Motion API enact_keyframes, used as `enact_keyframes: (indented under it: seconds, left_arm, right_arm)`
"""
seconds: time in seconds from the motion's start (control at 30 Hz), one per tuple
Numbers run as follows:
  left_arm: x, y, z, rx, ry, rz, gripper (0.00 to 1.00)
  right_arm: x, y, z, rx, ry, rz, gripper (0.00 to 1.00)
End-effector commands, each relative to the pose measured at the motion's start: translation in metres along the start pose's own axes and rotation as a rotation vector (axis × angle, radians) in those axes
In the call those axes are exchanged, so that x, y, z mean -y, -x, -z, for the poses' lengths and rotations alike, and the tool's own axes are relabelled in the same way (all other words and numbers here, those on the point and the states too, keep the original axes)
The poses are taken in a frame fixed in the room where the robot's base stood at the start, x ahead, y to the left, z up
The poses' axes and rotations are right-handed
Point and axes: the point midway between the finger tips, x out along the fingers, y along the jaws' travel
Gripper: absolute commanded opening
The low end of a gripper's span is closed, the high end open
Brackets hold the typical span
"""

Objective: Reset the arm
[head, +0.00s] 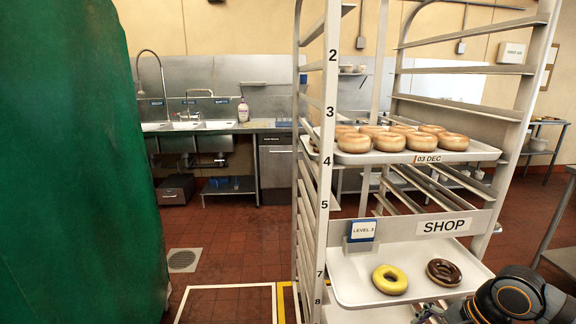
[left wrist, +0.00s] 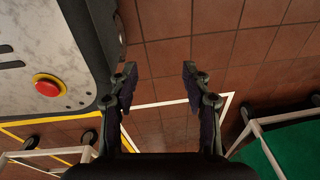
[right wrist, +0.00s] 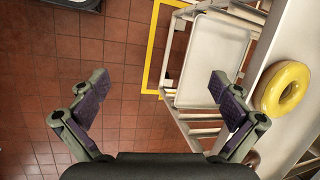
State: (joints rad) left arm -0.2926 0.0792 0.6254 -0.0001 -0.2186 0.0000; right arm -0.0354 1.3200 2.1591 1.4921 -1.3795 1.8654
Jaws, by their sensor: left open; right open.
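In the right wrist view my right gripper (right wrist: 160,95) is open and empty, with red floor tiles showing between its fingers. In the head view my right arm shows at the bottom right, in front of the rack's lower tray (head: 345,285). That tray holds a yellow-glazed doughnut (head: 390,279) and a dark chocolate-glazed doughnut (head: 445,272). The yellow doughnut also shows in the right wrist view (right wrist: 284,88), right of the right gripper and apart from it. In the left wrist view my left gripper (left wrist: 158,85) is open and empty above the tiled floor. It is out of the head view.
A tall rack (head: 318,190) with numbered levels stands at centre right. Its upper tray (head: 470,155) holds several plain doughnuts. A green cover (head: 75,170) fills the left side. Sinks (head: 200,126) line the back wall. Open floor (head: 230,235) lies between the cover and rack.

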Motion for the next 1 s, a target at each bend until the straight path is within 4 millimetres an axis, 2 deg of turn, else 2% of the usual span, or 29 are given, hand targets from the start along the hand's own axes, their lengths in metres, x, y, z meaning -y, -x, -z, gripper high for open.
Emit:
enact_keyframes:
  seconds: [0.03,0.13,0.2,0.3,0.5,0.8,0.87,1.0]
  left_arm:
    - [0.0,0.0,-0.006,0.009,0.0,0.0,0.49]
    - [0.0,0.0,-0.015,0.022,-0.001,0.0,0.49]
    - [0.0,0.0,-0.016,0.024,-0.001,0.0,0.49]
    - [0.0,0.0,-0.015,0.023,-0.001,0.0,0.49]
    - [0.0,0.0,-0.011,0.017,-0.001,0.0,0.49]
    - [0.0,0.0,-0.008,0.012,-0.001,0.0,0.49]
    - [0.0,0.007,-0.006,0.011,0.0,0.0,0.49]
    - [0.002,0.017,-0.006,0.011,-0.001,0.0,0.49]
  right_arm:
    - [-0.007,-0.019,-0.006,0.005,0.095,0.003,1.0]
    - [-0.019,-0.055,-0.015,-0.016,0.339,0.022,1.0]
    - [-0.031,-0.082,-0.026,-0.046,0.542,0.041,1.0]
    - [-0.047,-0.112,-0.04,-0.118,0.817,0.053,1.0]
    - [-0.074,-0.133,-0.051,-0.257,1.15,-0.009,1.0]
    - [-0.121,-0.133,-0.05,-0.351,1.405,-0.223,1.0]
    - [-0.12,-0.146,-0.041,-0.346,1.413,-0.241,1.0]
    - [-0.124,-0.187,-0.024,-0.329,1.405,-0.254,1.0]
